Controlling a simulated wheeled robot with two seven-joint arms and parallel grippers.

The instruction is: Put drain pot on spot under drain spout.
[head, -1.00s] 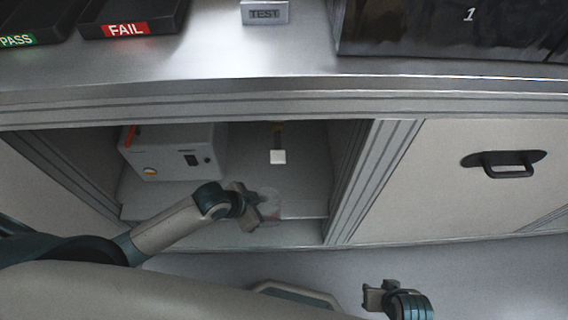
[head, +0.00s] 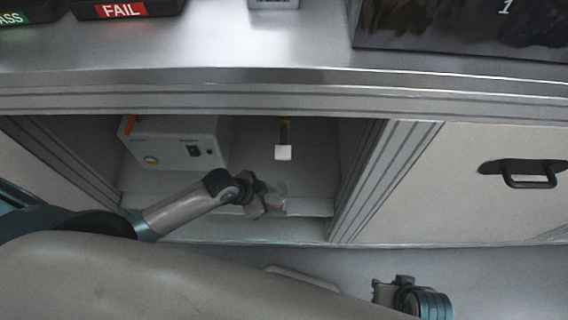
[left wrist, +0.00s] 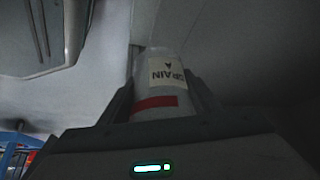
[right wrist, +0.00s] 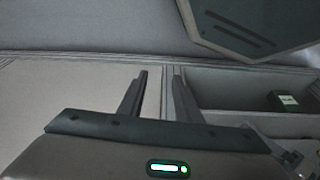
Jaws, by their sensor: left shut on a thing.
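The drain pot (left wrist: 152,102) is a clear, cup-like vessel with a red band and a pale label reading DRAIN, upside down in the left wrist view. My left gripper (left wrist: 158,108) is shut on it, one finger on each side. In the head view the left gripper (head: 268,199) holds the faint pot (head: 279,201) at the front of the open bay. A dark spout-like fitting with a white end (head: 283,152) hangs farther back, behind and above the pot. I cannot make out a marked spot below it. My right gripper (right wrist: 158,75) is open and empty.
A grey box with a switch (head: 175,143) stands at the bay's left. The bay's right post (head: 385,180) and the counter edge (head: 300,80) bound the opening. A closed panel with a black handle (head: 525,175) is right. A small green box (right wrist: 284,101) shows in the right wrist view.

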